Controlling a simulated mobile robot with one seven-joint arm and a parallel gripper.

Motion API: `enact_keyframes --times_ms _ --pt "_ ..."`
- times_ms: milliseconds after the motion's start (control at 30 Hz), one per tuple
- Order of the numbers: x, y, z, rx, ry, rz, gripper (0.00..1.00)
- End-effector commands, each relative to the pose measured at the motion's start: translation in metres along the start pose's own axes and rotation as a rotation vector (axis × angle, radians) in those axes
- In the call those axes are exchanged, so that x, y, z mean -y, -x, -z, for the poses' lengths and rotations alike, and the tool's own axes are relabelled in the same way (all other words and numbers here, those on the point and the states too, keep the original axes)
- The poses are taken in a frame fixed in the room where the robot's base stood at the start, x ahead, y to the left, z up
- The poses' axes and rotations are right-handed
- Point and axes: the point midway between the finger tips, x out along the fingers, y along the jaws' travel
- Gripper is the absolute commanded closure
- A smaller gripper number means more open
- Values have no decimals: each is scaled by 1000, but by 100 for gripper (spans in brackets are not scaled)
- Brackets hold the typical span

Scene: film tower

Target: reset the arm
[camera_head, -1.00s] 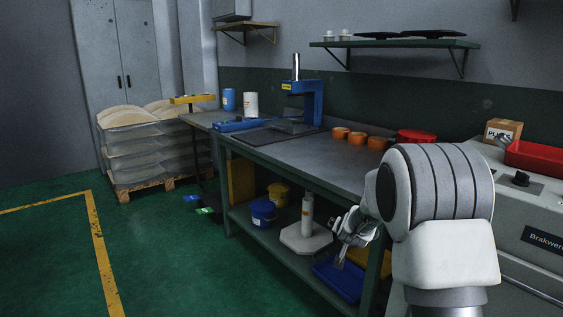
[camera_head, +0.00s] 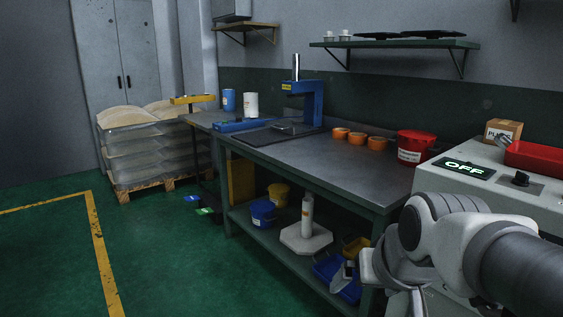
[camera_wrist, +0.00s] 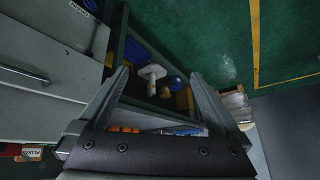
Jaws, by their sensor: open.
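My arm (camera_head: 440,240) is folded low at the right of the head view, in front of the bench's right end and the grey machine. My gripper shows in the wrist view (camera_wrist: 158,84), its two fingers spread wide apart with nothing between them. Beyond the gap are the bench's lower shelf and the green floor. In the head view the fingertips cannot be made out clearly.
The workbench (camera_head: 300,165) carries a blue press (camera_head: 312,102), several orange cups and a red pot (camera_head: 415,146). A grey machine (camera_head: 500,200) with an OFF sign stands at right. Bins and a white stand (camera_head: 306,238) fill the lower shelf. Floor at left is clear.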

Motion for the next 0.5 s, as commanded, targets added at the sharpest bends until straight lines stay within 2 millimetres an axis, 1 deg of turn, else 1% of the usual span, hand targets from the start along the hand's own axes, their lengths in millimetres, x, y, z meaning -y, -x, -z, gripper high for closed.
enact_keyframes --times_ms 33,100,267,300,333,500 --pt "-2 10 -15 10 16 -8 0" --pt "-5 19 -35 32 37 -22 0" --pt "-14 35 -78 79 76 -56 0" --pt "-14 45 -76 87 80 -60 0" --pt "-13 54 -68 87 79 -59 0" --pt "-9 83 -48 88 78 -58 0"
